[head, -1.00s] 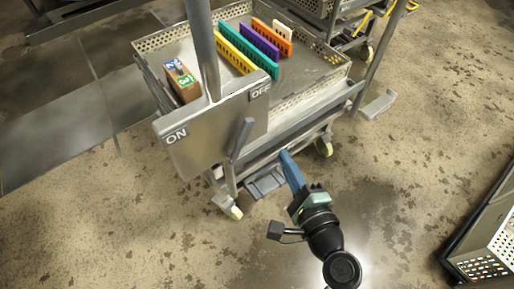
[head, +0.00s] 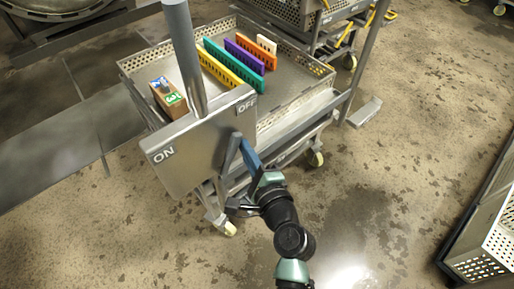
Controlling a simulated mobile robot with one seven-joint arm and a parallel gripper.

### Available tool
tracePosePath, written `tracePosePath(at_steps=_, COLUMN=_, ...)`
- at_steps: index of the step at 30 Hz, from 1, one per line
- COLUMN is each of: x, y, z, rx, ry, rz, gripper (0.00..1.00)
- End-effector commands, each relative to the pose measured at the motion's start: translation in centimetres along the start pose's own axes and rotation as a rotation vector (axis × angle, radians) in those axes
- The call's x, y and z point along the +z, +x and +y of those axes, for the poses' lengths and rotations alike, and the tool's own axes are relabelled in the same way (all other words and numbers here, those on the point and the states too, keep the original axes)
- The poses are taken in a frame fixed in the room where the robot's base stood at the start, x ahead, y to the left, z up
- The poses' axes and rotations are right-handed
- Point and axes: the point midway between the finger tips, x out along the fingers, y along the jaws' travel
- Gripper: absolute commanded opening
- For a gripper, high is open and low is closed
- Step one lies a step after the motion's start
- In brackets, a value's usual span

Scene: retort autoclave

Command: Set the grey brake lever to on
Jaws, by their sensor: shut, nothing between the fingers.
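The grey brake lever (head: 230,155) stands in front of a metal plate (head: 190,158) marked ON at its left end and OFF at its right end. The lever's upper end is nearer the OFF label (head: 246,105) than the ON label (head: 163,154). My gripper (head: 242,144) has blue fingers that are shut and empty. The fingertips are right beside the lever, on its right side. I cannot tell whether they touch it. The lever's lower end is partly hidden near the gripper.
A grey post (head: 184,50) rises from the plate. A perforated basket (head: 499,232) stands at the right. The floor between is clear.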

Motion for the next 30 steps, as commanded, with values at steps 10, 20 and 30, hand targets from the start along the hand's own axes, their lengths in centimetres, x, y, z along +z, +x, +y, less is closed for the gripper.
tracePosePath(at_steps=10, x=0.39, y=-0.18, z=0.01, rx=-0.001, ry=-0.001, rz=0.001, gripper=0.00)
tracePosePath(at_steps=20, x=0.69, y=-0.28, z=0.08, rx=-0.014, ry=-0.040, rz=0.000, gripper=0.00)
tracePosePath(at_steps=30, x=1.18, y=-0.44, z=0.01, rx=-0.032, ry=-0.090, rz=-0.001, gripper=0.00)
